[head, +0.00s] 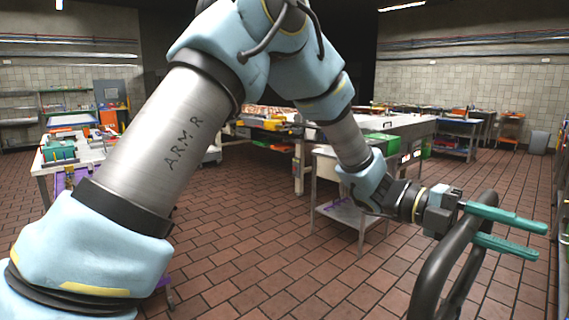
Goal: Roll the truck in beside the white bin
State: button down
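A thick, dark tubular handle (436,272) rises at the lower right; it looks like the truck's handle, and the rest of the truck is outside the view. My gripper (541,240) is at the handle's top bend, with its two teal fingers pointing right and a gap between them. The dark tube crosses at the fingers, but I cannot tell whether they are clamped on it. A pale grey-white bin (538,142) stands far off at the right by the tiled wall, well away from my gripper. I cannot tell whether it is the white bin.
A metal table (330,152) with a lower shelf stands ahead, near my arm. A cluttered workbench (92,155) is at the left. More benches (462,127) and an orange cart (511,120) are at the back right. The brick-tiled floor (260,240) is open in the middle.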

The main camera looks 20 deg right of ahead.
jog(key=c, duration=0.9)
grip_release()
jog(key=shift+f, duration=0.2)
jog(key=o, duration=0.4)
jog(key=shift+r, duration=0.25)
jog(key=shift+w, duration=0.1)
